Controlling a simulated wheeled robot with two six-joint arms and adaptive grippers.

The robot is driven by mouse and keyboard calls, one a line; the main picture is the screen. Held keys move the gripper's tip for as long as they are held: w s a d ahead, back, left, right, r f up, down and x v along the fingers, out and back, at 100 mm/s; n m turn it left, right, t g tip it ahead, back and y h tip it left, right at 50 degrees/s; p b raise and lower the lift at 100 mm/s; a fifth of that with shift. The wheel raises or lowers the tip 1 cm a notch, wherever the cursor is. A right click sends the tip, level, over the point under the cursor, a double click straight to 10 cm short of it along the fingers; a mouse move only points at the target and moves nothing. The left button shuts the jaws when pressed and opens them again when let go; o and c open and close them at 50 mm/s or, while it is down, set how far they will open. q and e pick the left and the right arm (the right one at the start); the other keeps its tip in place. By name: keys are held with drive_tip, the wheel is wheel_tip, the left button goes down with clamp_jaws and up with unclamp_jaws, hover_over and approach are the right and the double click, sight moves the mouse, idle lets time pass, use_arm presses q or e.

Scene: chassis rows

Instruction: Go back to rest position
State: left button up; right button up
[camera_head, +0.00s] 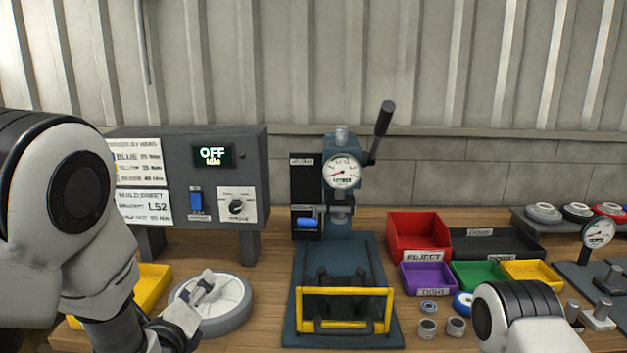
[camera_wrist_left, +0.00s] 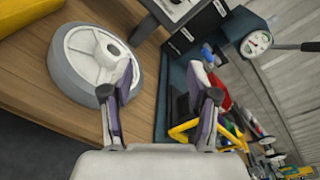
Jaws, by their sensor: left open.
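My left gripper (camera_head: 203,293) is open in front of a grey-rimmed wheel with a white hub (camera_head: 236,297) on the wooden bench. In the left wrist view, the two fingers (camera_wrist_left: 164,80) are apart with nothing held between them. The wheel (camera_wrist_left: 63,72) lies flat to the left there, partly behind one finger. In the head view my left arm comes in from the left and covers part of the bench. My right arm shows at the lower right, but its gripper is out of view.
A blue press (camera_head: 342,244) with a yellow guard (camera_head: 345,292) stands mid-bench. A grey control box (camera_head: 180,160) reads OFF, Idle. Red (camera_head: 419,231), purple (camera_head: 428,278), green and yellow bins stand right, with small rings in front. Another yellow bin (camera_head: 153,287) is at left.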

use_arm(q)
drive_tip(key=s+a+f+n+g+p, duration=0.1)
drive_tip(key=s+f+n+g, duration=0.2)
drive_tip(key=f, duration=0.5)
drive_tip(key=s+a+f+g+y+p, duration=0.1)
drive_tip(key=s+f+g+p, duration=0.1)
drive_tip(key=s+f, duration=0.35)
drive_tip(key=s+a+f+n+g+p, duration=0.1)
drive_tip(key=s+f+n+g, duration=0.15)
drive_tip(key=f, duration=0.75)
drive_tip(key=s+f+n+g+p, duration=0.1)
drive_tip(key=s+f+n+g, duration=0.3)
drive_tip(key=s+n, duration=0.7)
drive_tip(key=s+f+n+g, duration=0.5)
drive_tip(key=s+n, duration=0.5)
drive_tip(key=n, duration=0.1)
drive_tip(key=shift+s+a+n+g+h+p, duration=0.3)
drive_tip(key=shift+s+n+g+p, duration=0.05)
drive_tip(key=shift+s+p, duration=0.05)
use_arm(e)
drive_tip(key=r, duration=0.5)
drive_tip(key=shift+w+r, duration=0.25)
drive_tip(key=shift+r, duration=0.15)
